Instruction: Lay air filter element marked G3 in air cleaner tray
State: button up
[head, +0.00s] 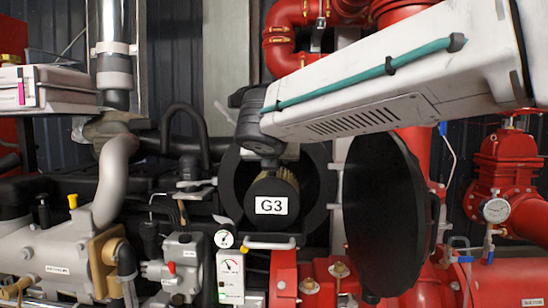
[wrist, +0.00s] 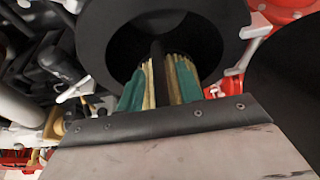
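The air filter element marked G3 (head: 285,187) has a dark end cap with a white G3 label and yellowish pleats. In the head view it lies in the mouth of the round black air cleaner housing (head: 315,222). My gripper (head: 262,155) comes from the upper right and reaches the top of the element. The wrist view looks into the housing (wrist: 112,40), where yellow pleats (wrist: 174,80) show between teal-green strips on both sides of a dark bar. The G3 cap is hidden there. Whether my fingers are closed on the element is hidden. I cannot identify a tray.
The round black lid (head: 385,215) hangs open to the right of the housing. Red pipes and a gauge (head: 496,210) stand further right. A grey curved pipe (head: 115,180) and engine parts crowd the left. A pale box-like object (head: 60,88) stands at the upper left.

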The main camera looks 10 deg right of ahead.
jog(key=shift+r, duration=0.15)
jog(key=shift+s+r, duration=0.15)
jog(key=shift+s, duration=0.15)
jog(key=v, duration=1.1)
jog(key=shift+s+a+r, duration=0.1)
jog(key=shift+s, duration=0.05)
jog(key=shift+c, duration=0.4)
dwell(0.3)
